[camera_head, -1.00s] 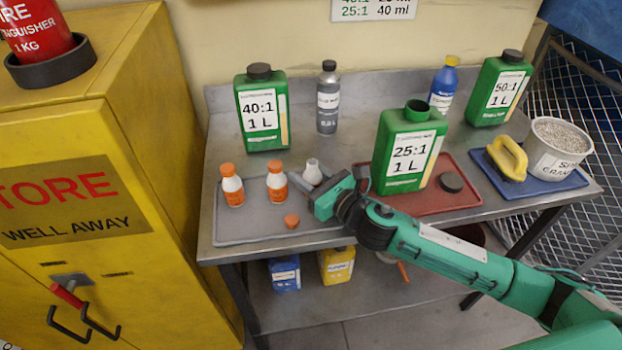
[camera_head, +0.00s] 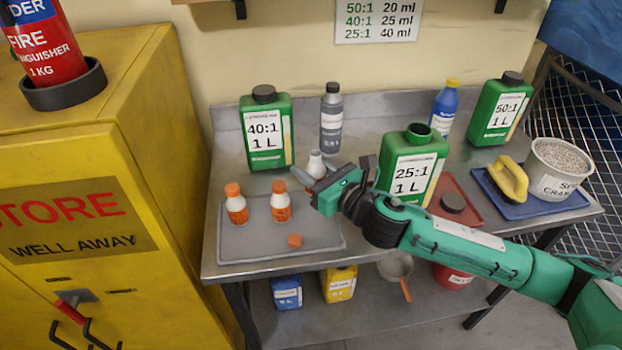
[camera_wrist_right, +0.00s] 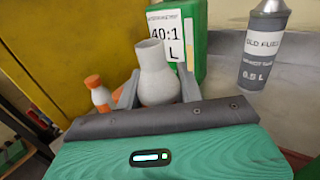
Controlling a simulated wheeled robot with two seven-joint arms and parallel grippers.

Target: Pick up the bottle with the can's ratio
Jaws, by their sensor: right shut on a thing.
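My right gripper (camera_head: 317,172) is shut on the uncapped white bottle (camera_head: 316,160); in the right wrist view the bottle (camera_wrist_right: 157,75) stands upright between the two fingers (camera_wrist_right: 158,92). It appears raised above the grey tray (camera_head: 262,242); its lower part is hidden by the gripper. Two orange-capped bottles (camera_head: 236,205) (camera_head: 281,203) stand on the tray, and a loose orange cap (camera_head: 295,241) lies there. The green 25:1 can (camera_head: 411,165) is uncapped, behind my right arm. Capped green cans marked 40:1 (camera_head: 267,130) and 50:1 (camera_head: 500,110) stand further back. My left gripper is not in view.
A wall chart (camera_head: 376,20) pairs 50:1 with 20 ml, 40:1 with 25 ml, 25:1 with 40 ml. A grey fuel bottle (camera_head: 331,120) and a blue bottle (camera_head: 444,110) stand behind. A yellow cabinet (camera_head: 110,130) stands left.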

